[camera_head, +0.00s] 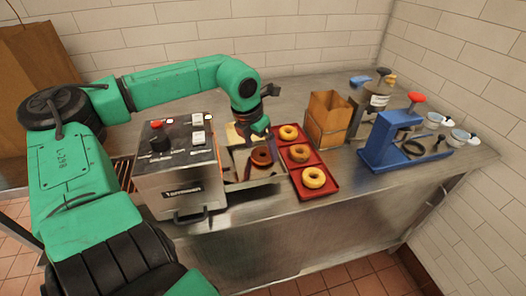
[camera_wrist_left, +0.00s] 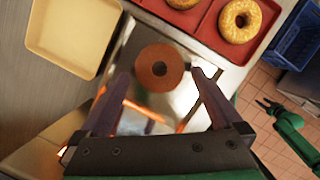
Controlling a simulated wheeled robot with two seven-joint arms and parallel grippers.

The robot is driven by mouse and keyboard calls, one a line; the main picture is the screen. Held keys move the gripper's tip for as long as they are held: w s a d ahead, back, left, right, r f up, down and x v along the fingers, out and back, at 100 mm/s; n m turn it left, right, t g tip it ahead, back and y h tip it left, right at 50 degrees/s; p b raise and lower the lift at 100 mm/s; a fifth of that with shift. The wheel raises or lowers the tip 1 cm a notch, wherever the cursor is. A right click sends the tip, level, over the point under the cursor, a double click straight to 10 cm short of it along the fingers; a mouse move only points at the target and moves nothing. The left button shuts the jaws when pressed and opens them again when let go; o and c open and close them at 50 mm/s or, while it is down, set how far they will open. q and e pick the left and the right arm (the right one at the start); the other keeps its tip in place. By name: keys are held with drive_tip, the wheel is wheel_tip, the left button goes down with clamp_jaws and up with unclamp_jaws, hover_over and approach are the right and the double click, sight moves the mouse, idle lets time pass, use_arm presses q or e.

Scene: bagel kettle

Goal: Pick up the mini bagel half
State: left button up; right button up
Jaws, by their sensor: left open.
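I see no contact between fingers and bagel half. In the head view my left gripper (camera_head: 255,163) is over the bagel half and partly hides it. My right gripper (camera_wrist_left: 266,104) shows small at the right of the wrist view.
The toaster (camera_head: 182,185) stands left of the bagel half. A red tray (camera_head: 320,190) with several bagels is close on the right. A pale tray (camera_wrist_left: 72,35), a paper bag (camera_head: 327,112) in a holder and a blue slicer-like device (camera_head: 385,140) are nearby.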

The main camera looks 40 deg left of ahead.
use_arm(q)
drive_tip(key=shift+x, duration=1)
drive_tip(key=c, duration=1.1)
drive_tip(key=shift+r, duration=0.15)
wheel_tip(320, 180, up, 20)
drive_tip(key=shift+f+b, duration=0.1)
drive_tip(key=shift+b, duration=0.8)
